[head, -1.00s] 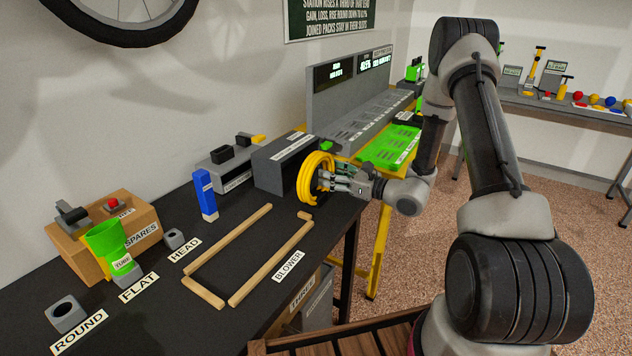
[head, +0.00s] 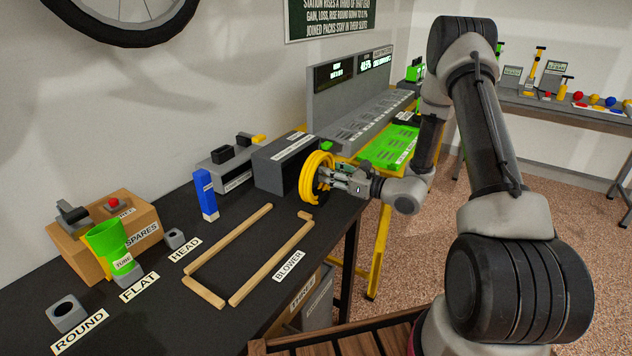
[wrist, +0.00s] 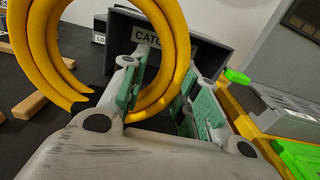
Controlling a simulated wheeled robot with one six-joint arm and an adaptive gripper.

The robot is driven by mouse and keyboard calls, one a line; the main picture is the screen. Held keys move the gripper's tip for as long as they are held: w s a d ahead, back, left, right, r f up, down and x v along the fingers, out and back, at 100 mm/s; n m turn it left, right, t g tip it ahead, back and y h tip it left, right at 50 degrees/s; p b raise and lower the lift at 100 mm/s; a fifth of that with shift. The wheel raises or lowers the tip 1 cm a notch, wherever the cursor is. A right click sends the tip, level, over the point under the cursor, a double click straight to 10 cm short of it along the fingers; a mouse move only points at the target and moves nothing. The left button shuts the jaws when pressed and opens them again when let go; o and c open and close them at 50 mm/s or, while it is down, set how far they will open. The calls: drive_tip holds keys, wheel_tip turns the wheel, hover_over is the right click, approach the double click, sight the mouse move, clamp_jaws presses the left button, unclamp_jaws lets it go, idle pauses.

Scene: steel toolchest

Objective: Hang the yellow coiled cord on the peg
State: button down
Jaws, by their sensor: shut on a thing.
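The yellow coiled cord (head: 311,176) is a thick ring of several turns, upright in front of the dark grey box's right end. In the wrist view the coil (wrist: 176,30) fills the upper left, and its lower right part passes between the green-padded fingers. My gripper (head: 327,180) is shut on the cord from the right; it also shows in the wrist view (wrist: 160,108). The coil looks held near the right edge of the black bench; I cannot tell whether it touches the bench. I cannot make out a peg in either view.
The dark grey box (head: 268,180) stands behind the coil; its label (wrist: 163,50) is partly hidden. Wooden strips (head: 272,262) form an open outline on the bench. A blue block (head: 205,192) stands to the left. A yellow-framed stand with green trays (head: 385,150) is behind my gripper.

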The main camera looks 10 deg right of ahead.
sight(331, 161)
drive_tip(key=shift+r, duration=1.85)
drive_tip(key=s+d+r+m+t+h, duration=0.1)
drive_tip(key=d+r+m+t+h, duration=0.3)
drive_tip(key=d+r+m+h, duration=0.1)
drive_tip(key=d+r+h, duration=0.1)
drive_tip(key=h, duration=0.1)
drive_tip(key=shift+d+r+m+h, duration=0.25)
drive_tip(key=shift+d+m+h, duration=0.05)
drive_tip(key=shift+d, duration=0.05)
